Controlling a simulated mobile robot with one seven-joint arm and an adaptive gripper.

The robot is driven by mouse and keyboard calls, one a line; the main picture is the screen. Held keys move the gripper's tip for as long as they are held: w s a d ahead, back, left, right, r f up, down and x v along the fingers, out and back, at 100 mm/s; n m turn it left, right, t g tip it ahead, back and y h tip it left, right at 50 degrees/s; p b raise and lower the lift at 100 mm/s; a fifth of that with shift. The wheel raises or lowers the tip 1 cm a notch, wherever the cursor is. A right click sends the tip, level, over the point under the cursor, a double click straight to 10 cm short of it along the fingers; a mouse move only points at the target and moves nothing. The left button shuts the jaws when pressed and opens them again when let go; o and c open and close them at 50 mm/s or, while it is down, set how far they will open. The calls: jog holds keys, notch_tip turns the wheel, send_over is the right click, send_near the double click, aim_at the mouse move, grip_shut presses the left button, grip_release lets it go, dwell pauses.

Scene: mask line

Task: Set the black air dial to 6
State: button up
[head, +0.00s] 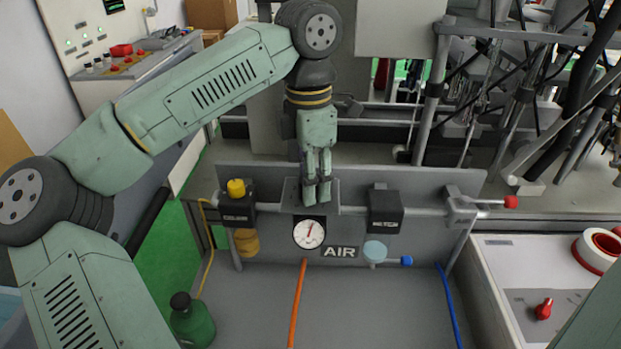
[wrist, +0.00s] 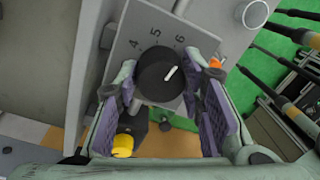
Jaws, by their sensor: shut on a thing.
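The black air dial (wrist: 157,80) sits on a grey plate (wrist: 206,62) marked 4, 5 and 6 in the wrist view. Its white pointer (wrist: 171,72) slants up and right, roughly toward the 6; exact alignment is hard to tell. My gripper (wrist: 160,84) is shut on the dial, one purple-padded finger at each side. In the head view my gripper (head: 318,192) points down at the plate (head: 290,196) above the AIR label (head: 339,252), and hides the dial.
A round white gauge (head: 309,233) with a red needle is below the plate. Black blocks stand left (head: 237,208) and right (head: 385,210) along the pipe. A yellow knob (head: 236,188) tops the left block. A green bottle (head: 191,321) stands at the front left.

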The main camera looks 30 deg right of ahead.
dwell(0.4)
jog(key=o, duration=1.2)
jog(key=r, duration=1.2)
jog(key=shift+w+d, duration=0.1)
jog(key=shift+w, duration=0.2)
